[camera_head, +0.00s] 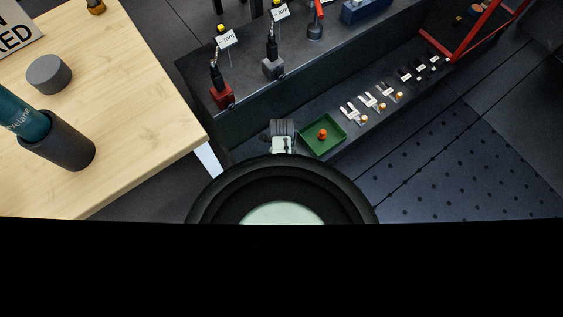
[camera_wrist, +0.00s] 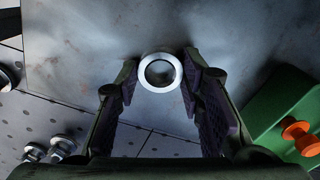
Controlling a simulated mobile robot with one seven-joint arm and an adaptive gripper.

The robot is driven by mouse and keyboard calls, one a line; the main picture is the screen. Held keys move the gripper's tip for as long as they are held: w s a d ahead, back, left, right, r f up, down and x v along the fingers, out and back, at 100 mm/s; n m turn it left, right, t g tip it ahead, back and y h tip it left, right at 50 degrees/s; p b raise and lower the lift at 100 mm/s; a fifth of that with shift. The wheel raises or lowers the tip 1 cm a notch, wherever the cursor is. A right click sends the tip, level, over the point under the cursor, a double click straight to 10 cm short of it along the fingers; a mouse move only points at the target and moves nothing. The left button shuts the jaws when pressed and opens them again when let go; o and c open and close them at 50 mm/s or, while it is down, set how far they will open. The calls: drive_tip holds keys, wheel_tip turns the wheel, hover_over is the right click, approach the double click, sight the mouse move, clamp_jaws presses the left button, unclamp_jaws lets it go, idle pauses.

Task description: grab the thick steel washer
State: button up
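The thick steel washer (camera_wrist: 145,75) is a bright silver ring with a round hole in the wrist view. It appears between the fingertips of my gripper (camera_wrist: 159,77), against a grey, scuffed metal surface. My gripper's two dark fingers are spread apart, one on each side of the washer. A narrow gap shows at the left finger. The right finger overlaps or nearly meets the washer's edge, and I cannot tell whether they touch. I cannot make out the washer in the head view, where my own dark arm covers the lower middle.
A green tray (camera_wrist: 270,108) with an orange spool-shaped part (camera_wrist: 300,134) lies right of my gripper; the tray also shows in the head view (camera_head: 335,146). Several metal bolts (camera_wrist: 63,143) are at lower left. A wooden table (camera_head: 120,110) stands left in the head view.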

drive_tip(key=c, duration=0.7)
